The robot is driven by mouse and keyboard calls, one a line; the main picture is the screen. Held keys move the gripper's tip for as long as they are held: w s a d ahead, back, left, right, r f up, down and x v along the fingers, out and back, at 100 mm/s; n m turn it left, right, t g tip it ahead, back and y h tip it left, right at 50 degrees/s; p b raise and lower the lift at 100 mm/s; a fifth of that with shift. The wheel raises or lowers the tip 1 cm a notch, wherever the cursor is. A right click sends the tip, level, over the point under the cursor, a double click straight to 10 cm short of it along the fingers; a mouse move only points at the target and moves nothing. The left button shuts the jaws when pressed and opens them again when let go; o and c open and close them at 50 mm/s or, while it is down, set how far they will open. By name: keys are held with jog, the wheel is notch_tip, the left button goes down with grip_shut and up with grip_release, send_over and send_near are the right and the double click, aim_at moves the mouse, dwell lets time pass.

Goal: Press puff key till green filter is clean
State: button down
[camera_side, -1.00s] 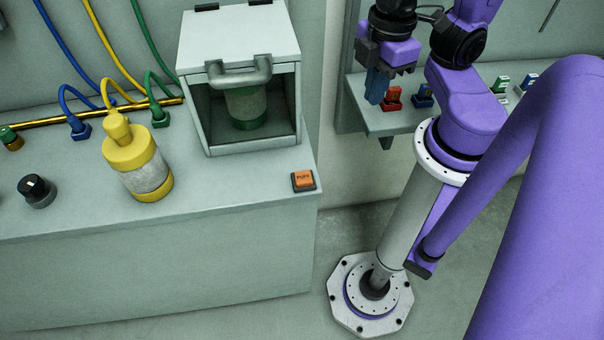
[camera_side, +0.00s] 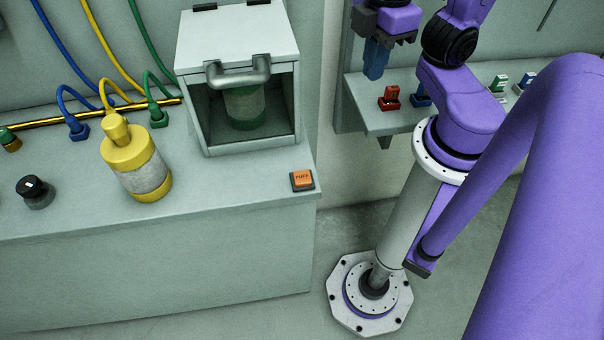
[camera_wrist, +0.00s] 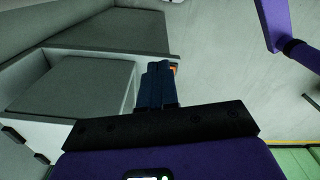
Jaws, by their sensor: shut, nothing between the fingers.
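The orange puff key (camera_side: 302,179) sits in a dark frame at the front right corner of the bench. In the wrist view a sliver of orange (camera_wrist: 173,69) shows just past my fingertips, mostly hidden by them. The green filter (camera_side: 245,105) stands upright inside the open-fronted box (camera_side: 203,135), a grey band around its middle and green at its base. My gripper (camera_side: 374,62) is shut and empty, with blue fingers pointing down. It is up and to the right of the key, clear of it. In the wrist view my shut fingers (camera_wrist: 157,80) show at the centre.
A yellow filter-like canister (camera_side: 137,165) and a black knob (camera_side: 36,191) stand on the bench (camera_side: 230,190). Blue, yellow and green hoses run behind. A shelf (camera_side: 372,118) at right holds a red block (camera_side: 389,97) and other small coloured parts.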

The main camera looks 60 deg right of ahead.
jog(key=m+g+h, duration=0.1)
jog(key=m+h, duration=0.4)
jog(key=h, duration=0.2)
send_over(301, 178)
notch_tip(301, 178, down, 9)
dwell(0.6)
jog(key=shift+f, duration=0.1)
jog(key=shift+f, duration=4.25)
jog(key=shift+f, duration=0.2)
jog(key=shift+f, duration=0.25)
